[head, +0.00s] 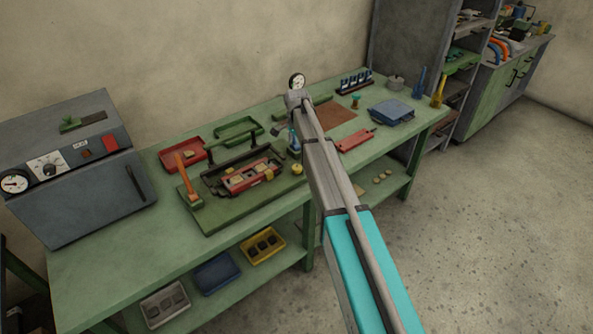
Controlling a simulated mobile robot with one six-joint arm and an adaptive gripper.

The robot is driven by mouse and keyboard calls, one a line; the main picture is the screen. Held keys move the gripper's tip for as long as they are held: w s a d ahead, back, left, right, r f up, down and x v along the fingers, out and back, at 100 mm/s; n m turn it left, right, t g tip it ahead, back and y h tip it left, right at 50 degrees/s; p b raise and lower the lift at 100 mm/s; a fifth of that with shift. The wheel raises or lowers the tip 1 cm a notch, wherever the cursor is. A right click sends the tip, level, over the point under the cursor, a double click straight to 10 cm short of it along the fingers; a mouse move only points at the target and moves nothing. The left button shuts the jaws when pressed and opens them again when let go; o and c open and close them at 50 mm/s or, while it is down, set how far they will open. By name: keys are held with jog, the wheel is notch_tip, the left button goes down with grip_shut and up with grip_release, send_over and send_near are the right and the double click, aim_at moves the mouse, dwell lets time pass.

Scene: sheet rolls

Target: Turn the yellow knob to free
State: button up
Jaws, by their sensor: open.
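A small round yellow knob (297,168) sits at the right end of a dark green fixture base (228,213) on the green workbench, just left of my arm. It is too small to read its setting. The fixture carries a black bar handle, a red tray-like part (239,184) with pale pieces in it, and an orange upright lever (186,172) at its left. My grey and teal arm reaches over the bench from the lower right, its far end above and behind the knob. My gripper cannot be made out; the arm seems to hide it.
A grey cabinet with dials (88,180) stands at the bench's left. Red and green trays (240,128) lie behind the fixture. Open floor lies at the right.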

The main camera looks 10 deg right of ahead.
aim_at(297, 167)
jog(key=shift+f+b, duration=5.45)
jog(key=shift+f, duration=0.3)
jog(key=shift+c, duration=0.2)
jog(key=c, duration=1.1)
